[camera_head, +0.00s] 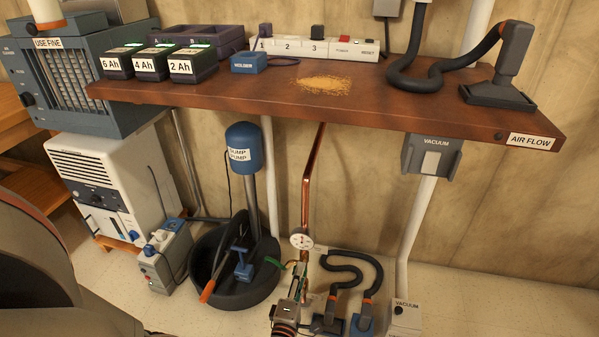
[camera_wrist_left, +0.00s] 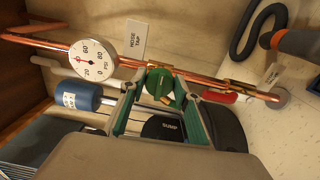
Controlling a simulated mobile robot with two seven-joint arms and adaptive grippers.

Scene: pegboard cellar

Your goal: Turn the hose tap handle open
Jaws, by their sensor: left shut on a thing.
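The hose tap handle (camera_wrist_left: 160,84) is green and sits on a copper pipe (camera_wrist_left: 215,80) beside the white HOSE TAP tag (camera_wrist_left: 134,40) in the left wrist view. My left gripper (camera_wrist_left: 161,98) has its green-padded fingers on either side of the handle and is shut on it. In the head view, my left gripper (camera_head: 299,276) is low at the pipe, just below the pressure gauge (camera_head: 301,241), and hides most of the tap. The gauge also shows in the left wrist view (camera_wrist_left: 96,59). My right gripper is in neither view.
A black sump basin (camera_head: 262,293) with a blue pump (camera_head: 243,148) stands left of the pipe. Black hoses (camera_head: 345,270) lie to the right. The wooden bench (camera_head: 400,108) overhangs above. A red handle (camera_wrist_left: 218,97) is farther along the pipe.

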